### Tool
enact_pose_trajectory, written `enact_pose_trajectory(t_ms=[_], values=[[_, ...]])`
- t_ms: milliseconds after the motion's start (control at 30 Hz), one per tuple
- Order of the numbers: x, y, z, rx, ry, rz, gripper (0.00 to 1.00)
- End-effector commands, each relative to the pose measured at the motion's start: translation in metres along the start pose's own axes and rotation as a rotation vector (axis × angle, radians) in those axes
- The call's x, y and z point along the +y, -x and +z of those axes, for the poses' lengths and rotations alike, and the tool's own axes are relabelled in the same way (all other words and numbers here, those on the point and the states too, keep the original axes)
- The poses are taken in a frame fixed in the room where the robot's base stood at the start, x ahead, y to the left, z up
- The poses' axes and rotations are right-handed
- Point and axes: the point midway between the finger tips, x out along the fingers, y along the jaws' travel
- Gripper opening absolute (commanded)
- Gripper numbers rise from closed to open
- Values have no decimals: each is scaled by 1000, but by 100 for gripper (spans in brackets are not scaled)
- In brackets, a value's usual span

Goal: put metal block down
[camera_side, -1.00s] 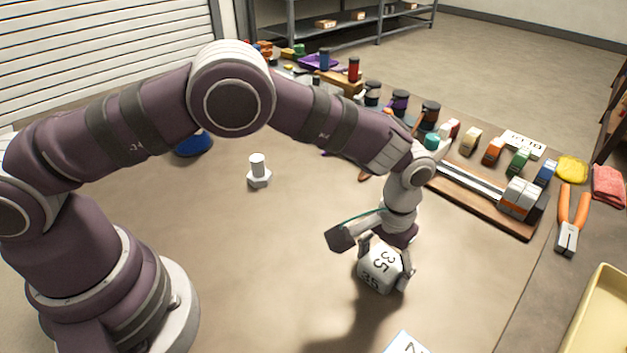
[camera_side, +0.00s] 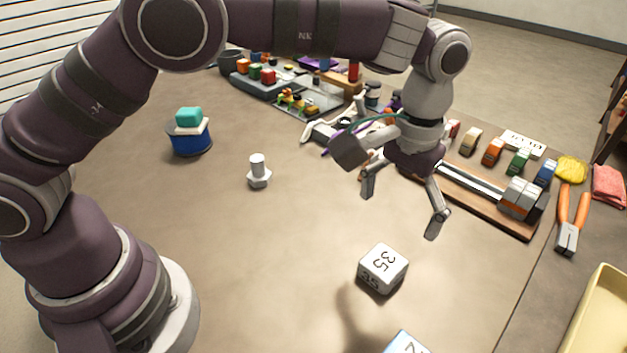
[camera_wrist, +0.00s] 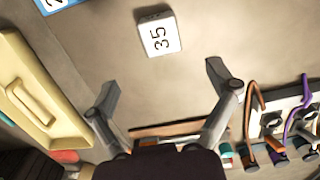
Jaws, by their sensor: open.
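The metal block (camera_side: 383,267) is a light grey cube marked 35. It rests on the brown table top (camera_side: 290,240), in the lower middle of the side view. In the wrist view the block (camera_wrist: 159,35) lies at the top centre, beyond the fingertips and apart from them. My gripper (camera_side: 402,212) is open and empty, raised above the table and above the block in the side view. Its two spread fingers also show in the wrist view (camera_wrist: 165,85), with nothing between them.
A white bolt-like part (camera_side: 258,172) stands left of the block. A blue-and-white tile (camera_side: 405,343) lies near the front edge. A wooden rail holder (camera_side: 480,200), orange pliers (camera_side: 570,220) and a yellow tray (camera_side: 598,320) are at right. A blue container (camera_side: 190,140) stands at left.

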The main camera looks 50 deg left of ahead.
Motion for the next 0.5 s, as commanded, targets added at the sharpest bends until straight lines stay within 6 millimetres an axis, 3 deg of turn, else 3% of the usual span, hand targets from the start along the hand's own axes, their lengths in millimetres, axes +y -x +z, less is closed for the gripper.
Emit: enact_pose_trajectory(t_ms=[133, 267, 400, 500], values=[[-9, 20, 0, 20, 2, 10, 87], [-46, 60, 6, 97, 7, 38, 87], [-97, 99, 34, 217, 7, 58, 87], [-131, 112, 66, 312, 8, 54, 87]])
